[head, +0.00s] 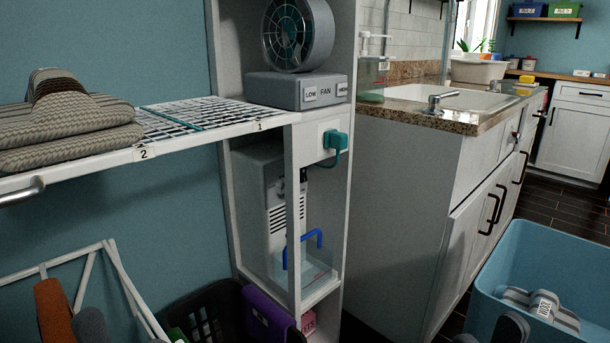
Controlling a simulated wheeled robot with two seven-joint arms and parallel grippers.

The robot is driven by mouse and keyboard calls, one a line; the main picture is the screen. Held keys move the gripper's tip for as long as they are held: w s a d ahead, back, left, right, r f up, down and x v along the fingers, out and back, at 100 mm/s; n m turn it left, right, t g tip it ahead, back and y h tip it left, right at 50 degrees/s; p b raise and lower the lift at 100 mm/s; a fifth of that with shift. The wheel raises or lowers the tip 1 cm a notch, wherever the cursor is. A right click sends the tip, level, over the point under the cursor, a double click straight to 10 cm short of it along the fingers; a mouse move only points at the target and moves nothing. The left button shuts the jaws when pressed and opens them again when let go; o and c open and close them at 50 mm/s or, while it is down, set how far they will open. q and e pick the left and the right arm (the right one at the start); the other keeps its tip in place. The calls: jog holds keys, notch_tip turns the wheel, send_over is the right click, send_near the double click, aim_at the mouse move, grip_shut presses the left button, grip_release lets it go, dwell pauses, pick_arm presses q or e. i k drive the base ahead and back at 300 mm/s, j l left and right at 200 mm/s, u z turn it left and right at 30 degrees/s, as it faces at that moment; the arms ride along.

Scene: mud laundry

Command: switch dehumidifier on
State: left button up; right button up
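A pale grey appliance with slotted vents (280,200), apparently the dehumidifier, stands in the lower bay of the white cabinet. A white post covers part of its front, and no power switch can be made out on it. A clear tank (310,272) with a blue handle (303,247) sits at its front. A teal plug (337,140) is at a white wall-type plate above, with a teal cord running down into the bay. Neither gripper can be recognised in the head view.
A fan (297,35) on a base marked LOW and FAN stands above. A wire shelf (200,118) with folded cloths (65,120) extends left. A dark basket (213,315), blue tub (560,255) and sink counter (440,112) surround the cabinet. Dark shapes at bottom right are unclear.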

aim_at(303, 177)
jog(key=l+u, duration=0.85)
jog(key=k+j, duration=0.05)
